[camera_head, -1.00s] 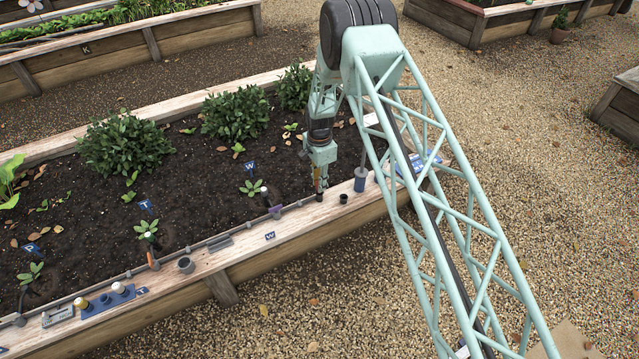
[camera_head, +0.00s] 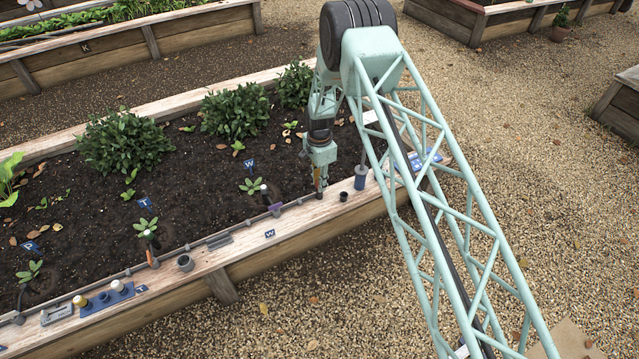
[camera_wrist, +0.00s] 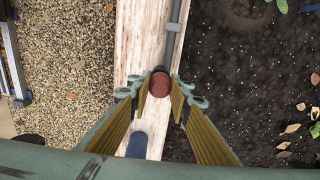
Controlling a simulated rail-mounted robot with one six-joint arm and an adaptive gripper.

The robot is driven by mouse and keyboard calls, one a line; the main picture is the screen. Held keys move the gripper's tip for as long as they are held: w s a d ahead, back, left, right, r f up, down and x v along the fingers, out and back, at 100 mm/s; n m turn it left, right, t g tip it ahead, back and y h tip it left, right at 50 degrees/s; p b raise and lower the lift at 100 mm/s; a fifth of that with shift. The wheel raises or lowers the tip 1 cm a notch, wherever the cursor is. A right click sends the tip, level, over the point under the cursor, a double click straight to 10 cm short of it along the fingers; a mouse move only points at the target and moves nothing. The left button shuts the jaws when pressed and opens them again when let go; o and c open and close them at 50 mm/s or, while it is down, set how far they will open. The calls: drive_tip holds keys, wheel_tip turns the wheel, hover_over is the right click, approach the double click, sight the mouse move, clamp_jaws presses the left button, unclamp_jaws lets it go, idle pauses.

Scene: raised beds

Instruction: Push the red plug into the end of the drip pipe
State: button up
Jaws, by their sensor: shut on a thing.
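The red plug (camera_wrist: 160,84) is between my fingertips in the wrist view, its round dark red end toward the camera. My gripper (camera_wrist: 160,92) is shut on it, above the bed's wooden rim. The grey drip pipe (camera_wrist: 174,38) runs along the rim and comes up close to the plug; whether the plug touches or enters the pipe end is hidden. In the head view my gripper (camera_head: 319,194) points straight down at the rim; the plug cannot be made out there. The pipe (camera_head: 240,220) runs along the rim to the left.
A black cup (camera_head: 343,196) and a blue cylinder (camera_head: 361,181) stand on the rim (camera_head: 300,228) just right of my gripper. A purple clip (camera_head: 275,208) is to its left. Dark soil lies behind, gravel in front.

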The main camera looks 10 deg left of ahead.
drive_tip(key=shift+f, duration=0.45)
drive_tip(key=o, duration=0.8)
drive_tip(key=shift+o, duration=0.7)
drive_tip(key=o, duration=0.4)
drive_tip(key=shift+r, duration=0.2)
drive_tip(key=shift+r+p, duration=0.85)
drive_tip(key=shift+r, duration=2.45)
drive_tip(key=shift+r, duration=0.1)
